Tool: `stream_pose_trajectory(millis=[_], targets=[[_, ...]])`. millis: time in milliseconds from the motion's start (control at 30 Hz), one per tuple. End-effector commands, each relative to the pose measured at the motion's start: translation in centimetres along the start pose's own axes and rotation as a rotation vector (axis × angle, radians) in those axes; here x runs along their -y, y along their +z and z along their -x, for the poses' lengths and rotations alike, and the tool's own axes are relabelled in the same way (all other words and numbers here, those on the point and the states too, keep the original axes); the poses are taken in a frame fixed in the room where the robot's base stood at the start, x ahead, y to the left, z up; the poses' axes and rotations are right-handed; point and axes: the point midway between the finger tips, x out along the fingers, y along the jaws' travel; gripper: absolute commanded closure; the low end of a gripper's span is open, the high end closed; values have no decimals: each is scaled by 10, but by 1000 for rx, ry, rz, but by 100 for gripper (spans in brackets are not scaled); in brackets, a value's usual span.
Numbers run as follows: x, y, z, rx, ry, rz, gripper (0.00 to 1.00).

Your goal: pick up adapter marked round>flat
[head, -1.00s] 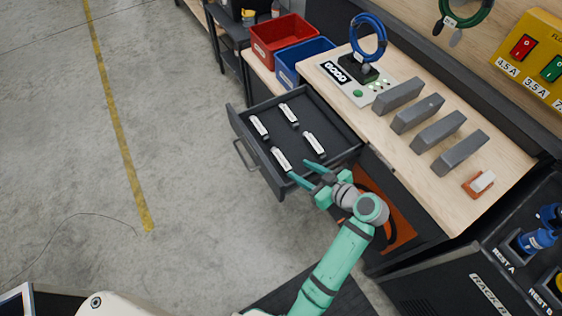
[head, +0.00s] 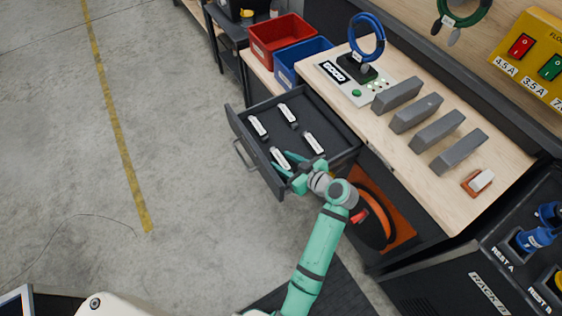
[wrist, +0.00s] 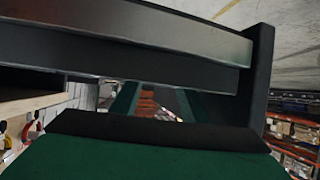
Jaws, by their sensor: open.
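Several small dark adapters with white labels lie in the open grey drawer (head: 247,142). One adapter (head: 258,127) is at the left, one (head: 288,114) at the back, one (head: 314,143) at the right and one (head: 281,158) at the front. The label writing is too small to read, so I cannot tell which is round>flat. My gripper (head: 285,168) is open at the drawer's front right, with its fingers around or just beside the front adapter; I cannot tell which. In the wrist view, a dark drawer panel (wrist: 150,62) fills the upper part and no adapter is clear.
The wooden bench (head: 420,150) stands right of the drawer, with several grey upright blocks (head: 415,115). A red bin (head: 281,42) and a blue bin (head: 303,62) stand behind the drawer. An orange reel (head: 375,215) sits below the bench.

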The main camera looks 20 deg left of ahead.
Motion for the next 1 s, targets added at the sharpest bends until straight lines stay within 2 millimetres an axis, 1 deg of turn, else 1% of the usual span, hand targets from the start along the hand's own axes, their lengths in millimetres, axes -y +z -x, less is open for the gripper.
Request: stream_pose_trajectory(millis=[33,67,100,167,200,233,467,567,667,1000], targets=[[0,0,0,0,0,0,58],[0,0,0,0,0,0,61],[0,0,0,0,0,0,70],[0,0,0,0,0,0,85],[0,0,0,0,0,0,94],[0,0,0,0,0,0,99],[0,0,0,-1,0,0,99],[0,-4,2,-1,0,1,99],[-1,-13,6,-1,0,2,99],[0,-69,33,-3,1,4,99]])
